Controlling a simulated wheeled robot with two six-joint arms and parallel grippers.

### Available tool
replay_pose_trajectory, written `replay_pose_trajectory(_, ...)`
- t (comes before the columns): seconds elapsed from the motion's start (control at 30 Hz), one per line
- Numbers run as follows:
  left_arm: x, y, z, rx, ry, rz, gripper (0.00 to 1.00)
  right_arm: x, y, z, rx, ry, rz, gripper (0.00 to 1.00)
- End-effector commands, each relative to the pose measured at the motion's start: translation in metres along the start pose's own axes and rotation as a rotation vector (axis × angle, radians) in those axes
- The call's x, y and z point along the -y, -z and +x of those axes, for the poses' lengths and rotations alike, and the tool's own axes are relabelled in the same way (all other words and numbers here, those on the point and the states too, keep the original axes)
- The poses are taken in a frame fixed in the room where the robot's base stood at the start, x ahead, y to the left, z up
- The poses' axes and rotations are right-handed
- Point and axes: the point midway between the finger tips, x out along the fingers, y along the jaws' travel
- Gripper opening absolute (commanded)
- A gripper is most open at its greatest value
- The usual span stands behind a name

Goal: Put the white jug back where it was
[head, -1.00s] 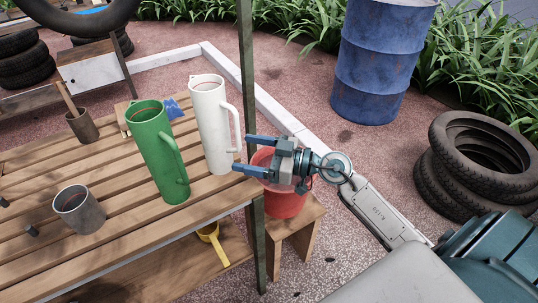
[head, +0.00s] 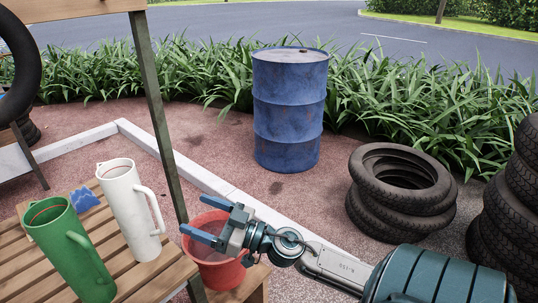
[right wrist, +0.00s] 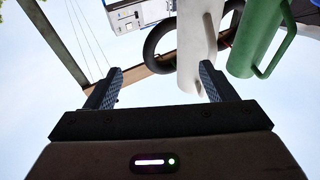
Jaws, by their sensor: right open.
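The white jug (head: 127,208) stands upright on the slatted wooden table (head: 153,277), its handle towards the right. A green jug (head: 69,250) stands beside it, to the left. My right gripper (head: 200,236) is open and empty, to the right of the white jug's handle and apart from it. In the right wrist view the open fingers (right wrist: 160,88) show, with the white jug (right wrist: 196,45) beyond them near the right finger and the green jug (right wrist: 256,38) further right. My left gripper is not in view.
A red bucket (head: 217,270) stands on a wooden stool just beyond my right gripper. A metal post (head: 160,120) rises behind the white jug. A blue cloth-like item (head: 84,199) lies behind the jugs. A blue barrel (head: 289,110) and stacked tyres (head: 402,190) stand farther off.

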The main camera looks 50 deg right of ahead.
Motion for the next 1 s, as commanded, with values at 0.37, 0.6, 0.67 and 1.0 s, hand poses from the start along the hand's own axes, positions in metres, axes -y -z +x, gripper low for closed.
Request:
replay_pose_trajectory(0.37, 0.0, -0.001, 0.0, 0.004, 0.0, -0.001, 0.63, -0.043, -0.093, -0.114, 0.463, -0.808, 0.0, 0.78)
replay_pose_trajectory(0.6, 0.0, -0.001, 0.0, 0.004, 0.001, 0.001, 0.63, 0.041, -0.174, -0.205, 1.157, -0.727, 0.078, 0.78)
replay_pose_trajectory(0.67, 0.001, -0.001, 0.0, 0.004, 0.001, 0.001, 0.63, 0.064, -0.183, -0.22, 1.275, -0.651, 0.096, 0.78)
replay_pose_trajectory(1.0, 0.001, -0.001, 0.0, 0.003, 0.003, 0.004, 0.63, 0.109, -0.192, -0.246, 1.475, -0.458, 0.126, 0.78)
